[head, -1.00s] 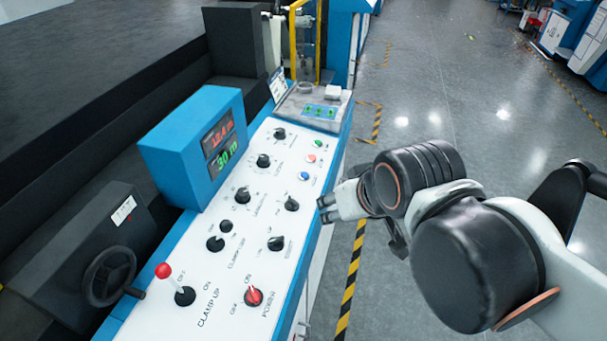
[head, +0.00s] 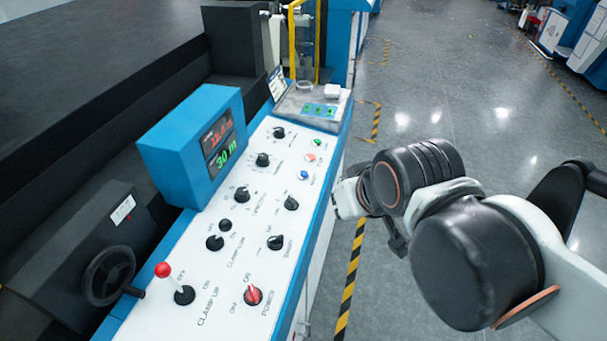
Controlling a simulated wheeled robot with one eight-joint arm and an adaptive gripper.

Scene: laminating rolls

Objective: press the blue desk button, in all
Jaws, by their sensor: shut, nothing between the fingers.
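The blue desk button (head: 303,174) is a small round button on the white sloped control panel (head: 215,270). It is the nearest in a short row along the panel's right side, below an orange-red button (head: 311,157) and a green button (head: 318,142). My gripper (head: 335,203) is shut and empty at the panel's right edge, to the right of and nearer than the blue button. It is apart from the button in the picture. Its fingertips are small and hard to make out. The blue button is in clear view.
Several black knobs stand on the panel, one (head: 291,202) close to the blue button. A red power knob (head: 253,295) and a red-topped lever (head: 165,275) are nearer. A blue display box (head: 190,145) stands left. The floor to the right is open.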

